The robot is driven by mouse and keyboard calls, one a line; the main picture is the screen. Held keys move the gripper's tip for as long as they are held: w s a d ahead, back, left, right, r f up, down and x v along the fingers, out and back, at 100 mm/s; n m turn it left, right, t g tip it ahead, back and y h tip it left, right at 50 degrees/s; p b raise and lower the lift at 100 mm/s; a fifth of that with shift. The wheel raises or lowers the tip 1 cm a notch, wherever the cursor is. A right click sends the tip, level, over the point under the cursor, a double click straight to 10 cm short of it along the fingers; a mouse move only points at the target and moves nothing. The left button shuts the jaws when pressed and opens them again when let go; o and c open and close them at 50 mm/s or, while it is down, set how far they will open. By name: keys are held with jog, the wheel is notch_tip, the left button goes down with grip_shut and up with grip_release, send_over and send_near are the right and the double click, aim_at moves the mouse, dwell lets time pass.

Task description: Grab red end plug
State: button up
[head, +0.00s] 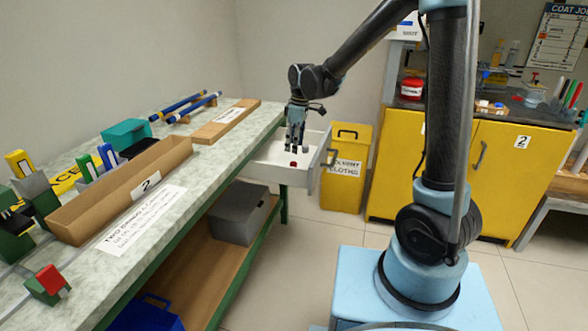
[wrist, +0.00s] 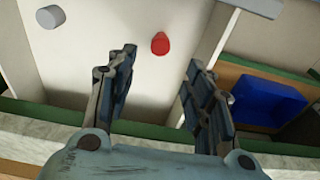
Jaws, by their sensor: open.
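The red end plug (head: 293,163) lies on the floor of an open white drawer (head: 268,172) under the bench. In the wrist view the red end plug (wrist: 160,43) is a small rounded red piece, beyond the fingertips and roughly between their lines. My gripper (head: 296,146) points down over the drawer, above the plug. In the wrist view my gripper (wrist: 158,62) is open, with nothing between its fingers. A gap shows between the fingers and the plug there.
The bench (head: 225,146) edge runs beside the drawer. A yellow solvent cloths bin (head: 346,185) stands behind it.

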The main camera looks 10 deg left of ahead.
aim_at(294, 162)
jog(key=f, duration=0.4)
jog(key=shift+a, duration=0.25)
jog(key=shift+w+f, duration=0.15)
jog(key=shift+f, duration=2.6)
jog(key=c, duration=0.8)
